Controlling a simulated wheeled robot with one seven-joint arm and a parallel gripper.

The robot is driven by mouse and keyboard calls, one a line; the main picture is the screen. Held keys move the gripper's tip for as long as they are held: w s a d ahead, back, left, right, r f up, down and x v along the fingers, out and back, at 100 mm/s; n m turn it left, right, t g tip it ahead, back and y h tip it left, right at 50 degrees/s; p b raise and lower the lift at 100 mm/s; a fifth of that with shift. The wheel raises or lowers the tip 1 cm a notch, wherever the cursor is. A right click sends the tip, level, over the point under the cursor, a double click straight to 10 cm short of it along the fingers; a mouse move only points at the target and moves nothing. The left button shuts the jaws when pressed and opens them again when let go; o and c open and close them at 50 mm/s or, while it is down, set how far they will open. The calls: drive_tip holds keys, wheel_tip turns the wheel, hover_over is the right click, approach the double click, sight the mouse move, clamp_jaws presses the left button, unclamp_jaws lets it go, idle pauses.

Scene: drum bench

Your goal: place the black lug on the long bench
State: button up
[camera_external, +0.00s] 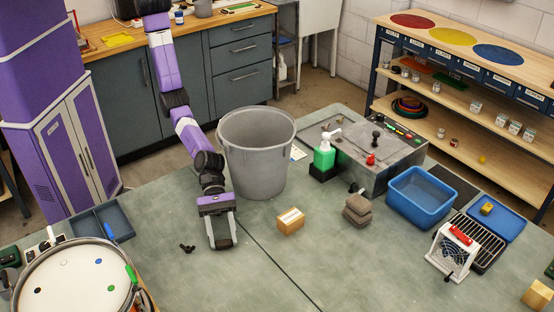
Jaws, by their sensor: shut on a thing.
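My gripper (221,242) points down over the grey-green bench (150,220), in front of the grey bin. Its fingers are closed on a small dark thing (222,244) that spans the gap between the fingertips. It is low over the bench top; I cannot tell whether it touches. The held thing is too small to tell surely as the black lug. A separate small black piece (187,248) lies on the bench, left of my gripper and apart from it. I cannot tell which surface is the long bench.
A grey bin (258,160) stands behind my gripper, and a tan box (290,222) sits to its right. A round drum (75,280) is at the front left. Stacked grey stones (357,210) and a blue tub (421,196) are further right. The front middle is clear.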

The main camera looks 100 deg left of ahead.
drive_tip(key=shift+f, duration=0.35)
drive_tip(key=o, duration=1.4)
drive_tip(key=shift+c, duration=0.2)
drive_tip(key=shift+r, duration=0.1)
drive_tip(key=shift+r, duration=0.25)
drive_tip(key=p+v, duration=0.1)
drive_tip(key=v, duration=0.6)
drive_tip(key=shift+s+a+f, duration=0.1)
drive_tip(key=shift+a, duration=0.15)
